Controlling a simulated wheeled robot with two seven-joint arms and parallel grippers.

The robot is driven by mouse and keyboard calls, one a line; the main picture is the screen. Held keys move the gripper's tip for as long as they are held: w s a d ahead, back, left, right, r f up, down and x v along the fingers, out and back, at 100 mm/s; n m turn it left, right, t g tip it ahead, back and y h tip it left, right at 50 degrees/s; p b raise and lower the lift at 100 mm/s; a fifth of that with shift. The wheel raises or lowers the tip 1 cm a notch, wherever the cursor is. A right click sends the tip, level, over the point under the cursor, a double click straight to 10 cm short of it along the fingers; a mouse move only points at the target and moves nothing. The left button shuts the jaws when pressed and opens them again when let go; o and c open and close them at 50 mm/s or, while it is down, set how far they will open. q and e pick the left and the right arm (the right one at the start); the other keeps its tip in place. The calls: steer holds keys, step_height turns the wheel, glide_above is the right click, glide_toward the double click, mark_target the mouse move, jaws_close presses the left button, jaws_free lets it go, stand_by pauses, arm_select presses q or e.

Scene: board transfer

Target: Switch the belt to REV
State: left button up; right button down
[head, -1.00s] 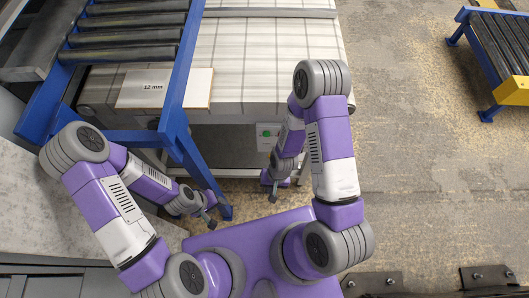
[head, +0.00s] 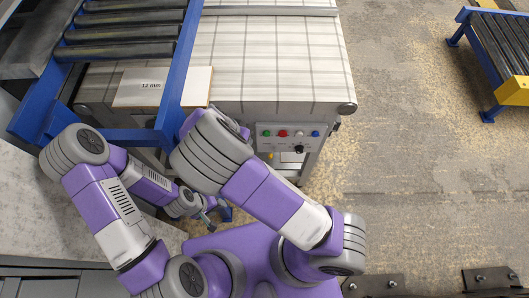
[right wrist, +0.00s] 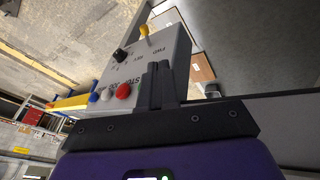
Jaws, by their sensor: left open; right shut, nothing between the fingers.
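The grey control panel (head: 279,143) is on the end of the belt conveyor (head: 262,70). It has a row of green, red, white and blue buttons and a black selector knob (head: 298,149) below. In the right wrist view the panel (right wrist: 141,73) shows the knob (right wrist: 121,55) with FWD and REV lettering; which one it points to is unclear. My right gripper (right wrist: 159,70) is shut and empty, its fingertips in front of the panel face in this view; in the head view my arm hides it. My left gripper (head: 208,217) is open, low beside the blue frame, away from the panel.
A board marked 12 mm (head: 190,87) lies at the belt's left, partly behind the blue frame (head: 181,75) of the roller conveyor (head: 121,33). Another roller stand (head: 487,50) is at the far right. The floor between is clear. A yellow part (right wrist: 145,31) sticks out of the panel.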

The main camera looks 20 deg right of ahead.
steer(key=b, duration=0.3)
glide_toward(272, 152)
step_height(272, 152, down, 3)
steer(key=w+a, duration=0.2)
arm_select(q)
step_height(272, 152, down, 5)
steer(key=shift+r+b, duration=0.15)
steer(key=shift+b, duration=0.7)
arm_select(e)
steer(key=s+d+f, duration=0.2)
steer(key=f, duration=0.1)
steer(key=shift+d, duration=0.3)
arm_select(q)
steer(key=shift+w+d, duration=0.1)
steer(key=shift+d, duration=0.25)
arm_select(e)
steer(key=shift+s+d+n, duration=0.1)
steer(key=shift+n, duration=0.3)
